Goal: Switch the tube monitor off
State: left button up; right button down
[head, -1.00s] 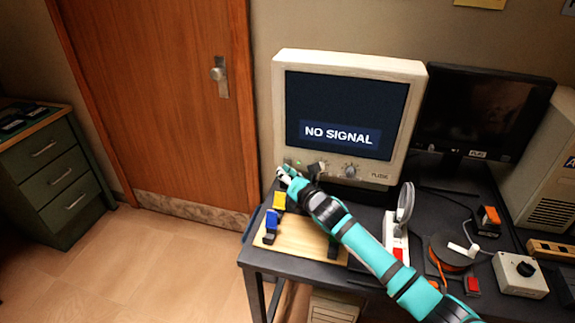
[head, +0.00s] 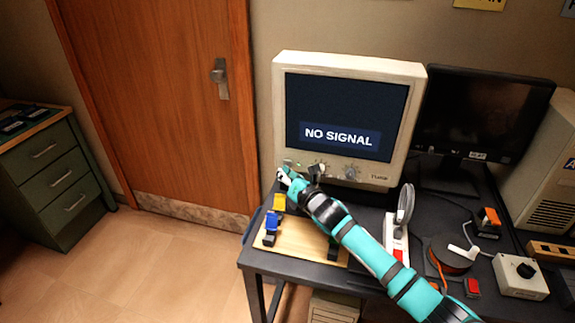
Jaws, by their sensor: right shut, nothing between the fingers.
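The beige tube monitor (head: 417,100) stands on the dark desk. Its dark screen (head: 345,105) shows the words "NO SIGNAL", so it is lit. Below the screen is a control strip with a knob (head: 352,170) and other controls partly covered by my right arm. My right gripper (head: 283,172) is shut and empty, at the lower left corner of the monitor's front. The fingertips are small here, and I cannot tell whether they touch a control. My left gripper is not in view.
A wooden board (head: 285,243) with yellow and blue parts lies under my right arm. A black flat monitor (head: 487,115) stands at the right. A power strip (head: 397,240), an orange cable reel (head: 450,257) and a white knob box (head: 520,275) crowd the desk's right side.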

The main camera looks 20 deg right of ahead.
dwell(0.4)
jog(key=shift+w+d, duration=0.25)
jog(key=shift+w, duration=0.25)
dwell(0.4)
jog(key=shift+s+a+p, duration=0.25)
jog(key=shift+s+p, duration=0.1)
jog(key=shift+s, duration=0.15)
